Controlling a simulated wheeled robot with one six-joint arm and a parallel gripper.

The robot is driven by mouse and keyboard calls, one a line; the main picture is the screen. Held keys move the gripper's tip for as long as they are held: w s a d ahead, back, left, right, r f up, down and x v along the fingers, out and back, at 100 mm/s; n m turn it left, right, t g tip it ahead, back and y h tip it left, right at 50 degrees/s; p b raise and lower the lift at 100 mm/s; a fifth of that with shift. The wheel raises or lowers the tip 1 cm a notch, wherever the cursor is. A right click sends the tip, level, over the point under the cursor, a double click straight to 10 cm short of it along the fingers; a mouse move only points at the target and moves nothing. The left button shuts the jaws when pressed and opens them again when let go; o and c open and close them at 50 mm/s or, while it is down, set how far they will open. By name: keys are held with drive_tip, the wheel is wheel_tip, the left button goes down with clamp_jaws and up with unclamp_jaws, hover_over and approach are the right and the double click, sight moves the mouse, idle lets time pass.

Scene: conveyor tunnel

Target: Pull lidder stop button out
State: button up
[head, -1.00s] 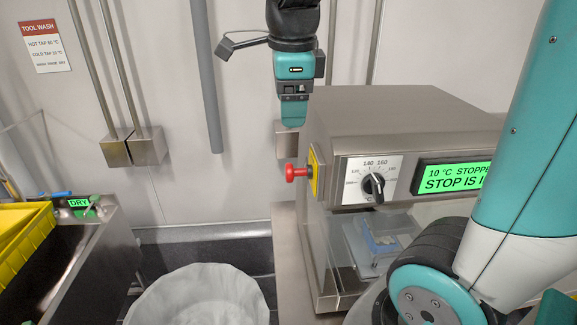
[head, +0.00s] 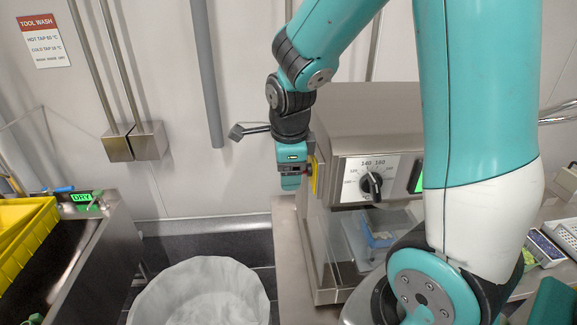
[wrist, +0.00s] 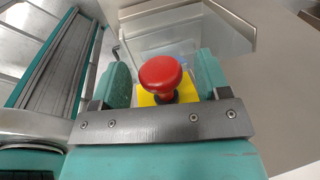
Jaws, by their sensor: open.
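The lidder's red mushroom stop button (wrist: 161,74) stands on a yellow plate (wrist: 156,99) in the wrist view. In the head view my gripper hides nearly all of the button, and the yellow plate (head: 315,176) shows as a sliver on the left side of the steel lidder (head: 350,105). My gripper (head: 290,184) is at that side, in front of the button. In the wrist view the teal fingers are apart, one on each side of the red head, with visible space around it. I cannot tell how deep the fingertips reach.
A white-lined bin (head: 200,290) stands below left. A steel sink (head: 95,245) with a yellow crate (head: 28,235) is at far left. The wall behind is close.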

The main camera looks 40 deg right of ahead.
drive_tip(key=c, duration=1.2)
drive_tip(key=shift+c, duration=0.4)
drive_tip(key=shift+w+a, duration=0.5)
drive_tip(key=shift+a, duration=0.2)
drive_tip(key=o, duration=1.3)
drive_tip(key=shift+a, duration=0.15)
drive_tip(key=shift+r, duration=0.1)
drive_tip(key=s+r+b, duration=0.1)
drive_tip(key=r, duration=0.4)
drive_tip(key=s+a+r+b, duration=0.1)
drive_tip(key=r, duration=0.5)
drive_tip(key=r+b, duration=0.1)
drive_tip(key=r, duration=0.5)
drive_tip(key=shift+s+a, duration=0.4)
